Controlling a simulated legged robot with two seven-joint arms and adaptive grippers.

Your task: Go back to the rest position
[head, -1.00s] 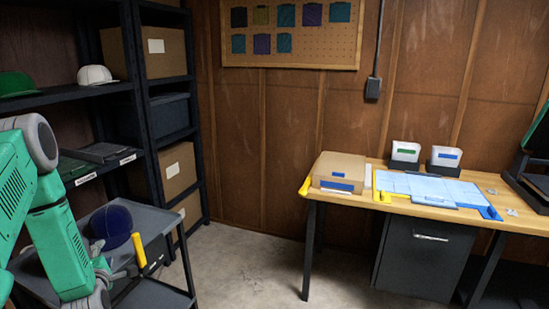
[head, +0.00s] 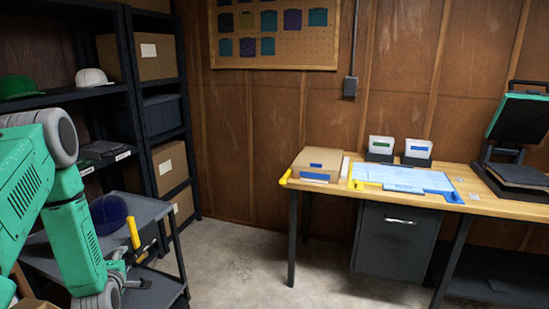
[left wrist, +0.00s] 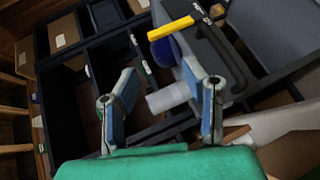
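My left arm comes in from the left in the head view, green and grey, bent down beside a grey cart (head: 150,207). My left gripper (head: 125,285) hangs low near the cart's front edge. In the left wrist view the left gripper (left wrist: 165,95) has its two fingers well apart, with nothing held between them. A dark blue cap (head: 108,214) sits on the cart's top, and a yellow-handled item (head: 134,232) stands by it. The yellow handle also shows in the left wrist view (left wrist: 171,28). My right gripper is in neither view.
Dark shelving (head: 140,120) with a green cap (head: 20,87), a white cap (head: 93,77) and cardboard boxes stands behind the cart. A wooden table (head: 450,196) with a box (head: 317,164), blue sheet and press (head: 515,130) stands right. Concrete floor between is clear.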

